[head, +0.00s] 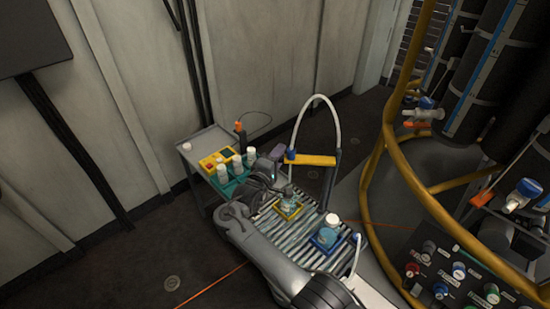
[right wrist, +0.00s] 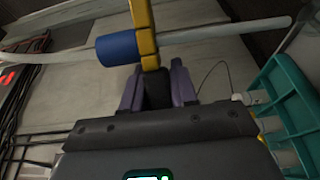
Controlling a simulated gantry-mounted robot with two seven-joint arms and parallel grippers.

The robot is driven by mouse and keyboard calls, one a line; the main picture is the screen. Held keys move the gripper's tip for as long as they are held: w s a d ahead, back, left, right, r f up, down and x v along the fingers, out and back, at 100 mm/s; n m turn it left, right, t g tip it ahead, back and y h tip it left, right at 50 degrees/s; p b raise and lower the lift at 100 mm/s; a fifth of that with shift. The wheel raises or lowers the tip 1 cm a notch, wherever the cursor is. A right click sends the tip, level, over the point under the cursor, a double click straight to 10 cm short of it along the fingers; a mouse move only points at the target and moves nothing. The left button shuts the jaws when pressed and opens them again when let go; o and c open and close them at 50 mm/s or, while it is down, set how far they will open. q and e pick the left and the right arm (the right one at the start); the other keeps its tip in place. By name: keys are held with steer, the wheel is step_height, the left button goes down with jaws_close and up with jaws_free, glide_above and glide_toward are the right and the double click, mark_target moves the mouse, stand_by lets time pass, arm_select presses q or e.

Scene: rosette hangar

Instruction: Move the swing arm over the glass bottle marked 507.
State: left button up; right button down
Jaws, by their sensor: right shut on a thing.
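The swing arm (head: 312,159) is a yellow bar on a dark post, with a blue sleeve and a white hose near its left end. My right gripper (head: 278,153) has purple fingers. In the right wrist view, the right gripper (right wrist: 158,90) is shut on a black part at the end of the swing arm (right wrist: 145,35). A clear bottle (head: 287,194) stands at the yellow tray, below the blue sleeve in the picture. Another bottle with a white cap (head: 331,221) stands at the blue tray. No number is readable, so I cannot tell which is 507. My left gripper is out of view.
The yellow tray (head: 289,216) and blue tray (head: 318,245) sit on a slatted table (head: 268,222). A grey cart (head: 196,147) at the left carries white bottles in a teal rack (head: 233,187) and a yellow box (head: 210,162). A yellow pipe frame (head: 378,150) stands at the right.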

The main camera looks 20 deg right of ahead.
steer(key=shift+f, duration=0.15)
steer(key=c, duration=1.3)
jaws_free()
steer(key=o, duration=0.3)
steer(key=shift+d, duration=0.1)
steer(key=shift+o, duration=0.2)
steer(key=p+v, duration=0.3)
steer(key=v, duration=0.8)
steer(key=shift+p, duration=0.4)
steer(key=shift+w, duration=0.1)
